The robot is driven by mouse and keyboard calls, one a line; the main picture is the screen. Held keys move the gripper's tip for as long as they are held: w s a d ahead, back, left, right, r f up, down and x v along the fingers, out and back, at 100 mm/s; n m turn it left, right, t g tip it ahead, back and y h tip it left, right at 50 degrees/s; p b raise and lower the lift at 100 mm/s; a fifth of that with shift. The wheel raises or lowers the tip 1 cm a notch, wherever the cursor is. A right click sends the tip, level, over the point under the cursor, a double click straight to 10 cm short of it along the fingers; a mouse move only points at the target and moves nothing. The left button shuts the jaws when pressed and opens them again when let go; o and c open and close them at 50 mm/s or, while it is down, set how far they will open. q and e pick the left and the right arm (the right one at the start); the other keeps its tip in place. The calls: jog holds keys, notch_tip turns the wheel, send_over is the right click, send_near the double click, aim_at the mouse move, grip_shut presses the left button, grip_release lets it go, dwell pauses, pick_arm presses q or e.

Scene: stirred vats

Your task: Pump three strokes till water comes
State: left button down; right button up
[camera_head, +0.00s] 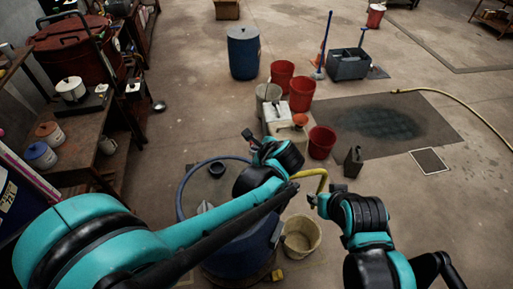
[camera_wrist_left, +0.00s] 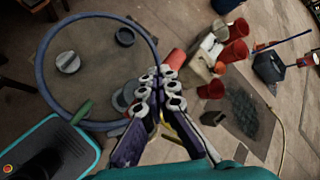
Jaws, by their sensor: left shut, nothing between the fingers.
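Red buckets (camera_head: 322,142) and pale jerrycans (camera_head: 284,123) stand beyond the drum. Another blue drum (camera_head: 243,53) is farther back. A bench with pots (camera_head: 47,155) lines the left. A drain grate (camera_head: 430,161) and open floor lie right.

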pick_arm(q)
jog(key=shift+s+f+b, duration=0.1)
jog(key=shift+f+b, duration=2.4)
jog(key=shift+f, duration=0.45)
dwell(2.1)
jog(key=shift+r+p, duration=2.55)
jog(key=shift+r, duration=0.95)
notch_tip(320, 180, up, 6)
jog(key=p, duration=0.4)
jog(key=shift+p, duration=0.3)
